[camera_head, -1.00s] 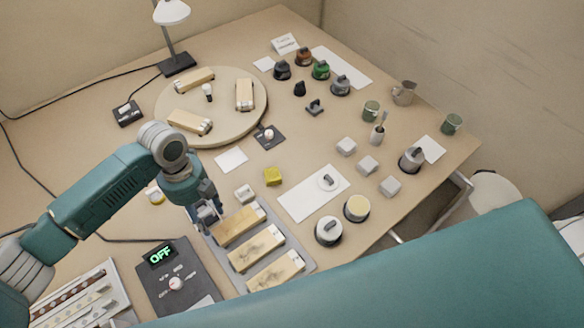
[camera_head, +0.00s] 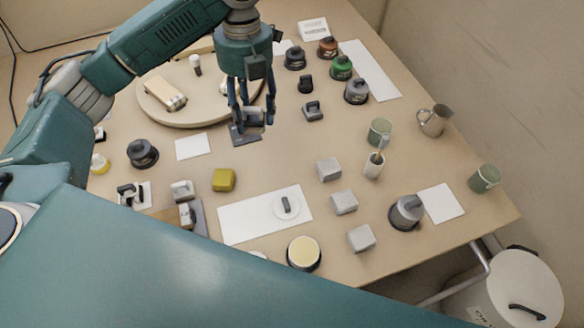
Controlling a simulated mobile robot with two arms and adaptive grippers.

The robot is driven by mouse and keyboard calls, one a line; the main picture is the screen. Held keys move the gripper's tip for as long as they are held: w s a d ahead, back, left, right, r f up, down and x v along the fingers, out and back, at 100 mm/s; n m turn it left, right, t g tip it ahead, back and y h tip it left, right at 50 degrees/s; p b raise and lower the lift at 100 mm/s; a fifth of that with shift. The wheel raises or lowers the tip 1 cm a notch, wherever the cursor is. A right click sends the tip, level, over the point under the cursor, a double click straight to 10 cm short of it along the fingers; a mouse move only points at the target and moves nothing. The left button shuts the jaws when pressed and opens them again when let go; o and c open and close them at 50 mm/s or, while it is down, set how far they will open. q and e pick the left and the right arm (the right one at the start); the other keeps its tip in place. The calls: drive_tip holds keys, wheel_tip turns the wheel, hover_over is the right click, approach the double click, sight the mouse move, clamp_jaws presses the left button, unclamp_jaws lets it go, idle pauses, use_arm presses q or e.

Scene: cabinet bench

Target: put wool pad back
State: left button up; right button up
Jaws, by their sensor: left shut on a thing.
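My left gripper (camera_head: 254,122) points down near the back middle of the bench, in front of the round turntable. It is shut on a small pale grey thing (camera_head: 250,117), partly hidden by the fingers. I cannot tell for sure that this is the wool pad. A small dark control box (camera_head: 245,138) lies below and behind the fingers; its knob is hidden. A round cream-topped pad (camera_head: 304,252) on a black base stands near the front edge. A white disc with a grey handle (camera_head: 287,206) lies on a white sheet (camera_head: 243,222). My right gripper does not show.
The round turntable (camera_head: 187,118) bears wooden blocks and a small knob-like piece. Dark-based handled pieces (camera_head: 340,67) stand at the back. Grey blocks (camera_head: 345,202), green cups (camera_head: 484,179) and a metal jug (camera_head: 434,121) stand to the right. My teal arm covers the front left.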

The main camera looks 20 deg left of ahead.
use_arm(q)
wheel_tip(320, 180, down, 15)
drive_tip(key=shift+r+p, duration=0.2)
drive_tip(key=shift+p, duration=0.2)
drive_tip(key=shift+f, duration=0.9)
wheel_tip(320, 180, down, 3)
drive_tip(key=shift+f, duration=0.2)
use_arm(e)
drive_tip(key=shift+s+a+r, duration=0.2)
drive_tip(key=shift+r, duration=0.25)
use_arm(q)
drive_tip(key=shift+f, duration=0.15)
drive_tip(key=o, duration=1)
drive_tip(key=shift+o, duration=0.5)
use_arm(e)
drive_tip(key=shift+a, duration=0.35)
